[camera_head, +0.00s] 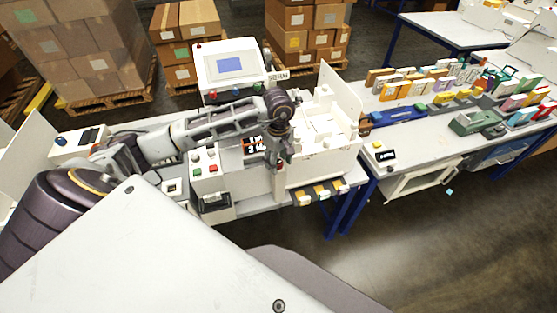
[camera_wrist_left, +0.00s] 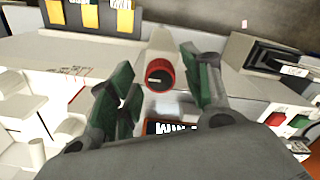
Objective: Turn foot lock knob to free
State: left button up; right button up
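A round knob (camera_wrist_left: 159,77) with a black face, a pale marker line and a red collar sits at the end of a white housing in the left wrist view. My left gripper (camera_wrist_left: 160,70) is open, with one green-padded finger on each side of the knob and visible gaps between. How far the fingertips are from the knob in depth I cannot tell. In the head view, my left gripper (camera_head: 284,157) points down at the front of the white plotter machine (camera_head: 322,172). The knob's label cannot be read. My right gripper is not in view.
A panel with red and green buttons (camera_head: 205,160) stands left of the gripper. Yellow and black trays (camera_head: 320,192) stick out at the front right. A screen (camera_head: 230,65) stands behind the arm.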

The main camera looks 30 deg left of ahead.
pick_arm(q)
jog(key=c, duration=0.9)
jog(key=shift+c, duration=0.2)
